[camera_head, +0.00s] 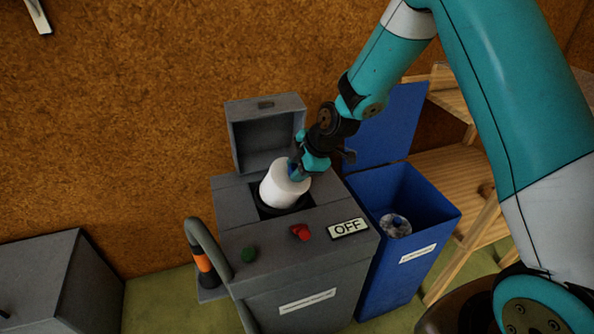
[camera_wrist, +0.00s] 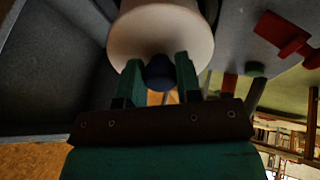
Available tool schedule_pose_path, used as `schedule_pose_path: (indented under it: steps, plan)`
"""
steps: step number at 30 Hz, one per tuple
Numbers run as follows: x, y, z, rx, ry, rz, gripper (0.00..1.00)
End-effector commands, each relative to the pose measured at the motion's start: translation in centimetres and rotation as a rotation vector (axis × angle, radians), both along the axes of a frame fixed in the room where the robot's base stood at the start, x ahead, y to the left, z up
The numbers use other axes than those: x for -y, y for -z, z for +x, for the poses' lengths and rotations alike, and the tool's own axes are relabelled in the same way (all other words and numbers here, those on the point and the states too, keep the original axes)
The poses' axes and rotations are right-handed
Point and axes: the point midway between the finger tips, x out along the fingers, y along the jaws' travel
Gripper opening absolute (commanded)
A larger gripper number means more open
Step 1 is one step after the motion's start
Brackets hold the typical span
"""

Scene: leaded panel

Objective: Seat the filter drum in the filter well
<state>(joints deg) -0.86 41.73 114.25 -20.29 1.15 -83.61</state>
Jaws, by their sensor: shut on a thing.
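The filter drum (camera_head: 284,187) is a white cylinder with a dark blue knob on top. It stands nearly upright, slightly tilted, at the filter well (camera_head: 265,209), a dark square opening in the top of the grey machine. Its lower end is at the opening; how deep it sits I cannot tell. My gripper (camera_head: 295,168) is above the drum, shut on its knob. In the wrist view the fingers close on both sides of the blue knob (camera_wrist: 160,72), with the white drum (camera_wrist: 165,32) beyond.
The machine's lid (camera_head: 265,130) stands open behind the well. The machine top bears a green button (camera_head: 249,254), a red switch (camera_head: 300,232) and an OFF sign (camera_head: 347,228). A blue bin (camera_head: 425,205) at the right holds a grey used drum (camera_head: 396,227). A hose (camera_head: 207,245) is at the left.

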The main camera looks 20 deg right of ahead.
Motion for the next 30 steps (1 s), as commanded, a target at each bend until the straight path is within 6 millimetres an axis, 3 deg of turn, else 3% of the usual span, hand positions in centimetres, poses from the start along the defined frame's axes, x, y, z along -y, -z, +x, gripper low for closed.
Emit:
schedule_pose_path:
  steps: [12,13,16,25,30]
  plan:
    - [0.0,0.7,0.1,0.002,-0.001,0.001,0.0]
    - [0.0,0.8,0.0,0.001,0.0,0.0,0.34]
    - [0.0,0.7,0.0,0.001,0.0,0.0,0.57]
    - [0.0,0.7,0.0,0.0,0.0,0.0,0.57]
    - [0.7,-1.0,-0.5,0.004,0.003,0.0,0.57]
